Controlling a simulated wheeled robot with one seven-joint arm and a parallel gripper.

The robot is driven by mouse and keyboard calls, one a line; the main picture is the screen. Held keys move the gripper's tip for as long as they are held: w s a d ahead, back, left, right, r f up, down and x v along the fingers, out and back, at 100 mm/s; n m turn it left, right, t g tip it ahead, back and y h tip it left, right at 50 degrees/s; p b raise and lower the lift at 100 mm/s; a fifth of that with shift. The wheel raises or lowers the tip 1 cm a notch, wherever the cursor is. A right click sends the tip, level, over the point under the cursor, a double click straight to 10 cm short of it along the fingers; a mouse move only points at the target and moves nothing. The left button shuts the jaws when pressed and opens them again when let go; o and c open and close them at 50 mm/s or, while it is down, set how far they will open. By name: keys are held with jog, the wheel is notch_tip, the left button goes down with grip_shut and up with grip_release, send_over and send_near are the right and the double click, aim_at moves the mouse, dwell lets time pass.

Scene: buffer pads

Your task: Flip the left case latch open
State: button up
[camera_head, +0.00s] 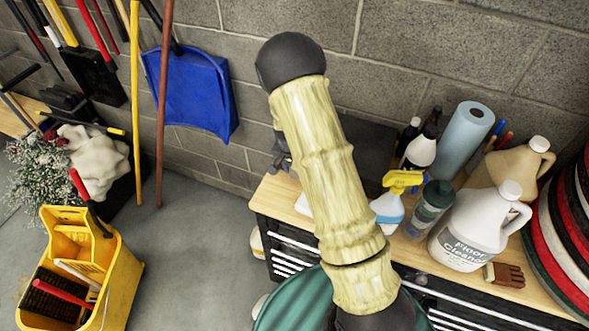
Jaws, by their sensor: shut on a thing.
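A dark case (372,143) stands at the back of the wooden bench, against the wall. My arm crosses in front of it and hides most of it, and I cannot make out its latches. A dark part of my gripper (281,152) shows just left of my arm, by the left end of the case. Its fingertips are mostly hidden. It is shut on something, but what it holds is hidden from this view.
On the bench (285,197), right of my arm, stand a spray bottle (388,208), a green canister (431,209), a blue roll (466,135) and a floor cleaner jug (470,232). A yellow mop bucket (118,285) stands lower left. Grey floor (195,240) between is clear.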

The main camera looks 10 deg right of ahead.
aim_at(289, 193)
jog(key=t+h+b, duration=0.1)
jog(key=s+a+f+t+h+b, duration=0.1)
jog(key=t+b, duration=0.1)
jog(key=s+t+h+b, duration=0.1)
jog(key=shift+a+f+b, duration=0.2)
jog(key=shift+a+b, duration=0.05)
jog(key=shift+b, duration=0.15)
jog(key=t+h+b, duration=0.1)
jog(key=s+f+t+b, duration=0.1)
jog(key=b, duration=0.1)
jog(key=shift+a+f+t+h, duration=0.2)
jog(key=shift+a+t+h, duration=0.1)
jog(key=shift+t+h, duration=0.1)
jog(key=shift+s+a+f+t+h+b, duration=0.15)
jog(key=shift+f+t+h+b, duration=0.2)
jog(key=shift+t+h+b, duration=0.6)
jog(key=shift+b, duration=0.4)
jog(key=o, duration=0.7)
jog(key=shift+s+r, duration=0.1)
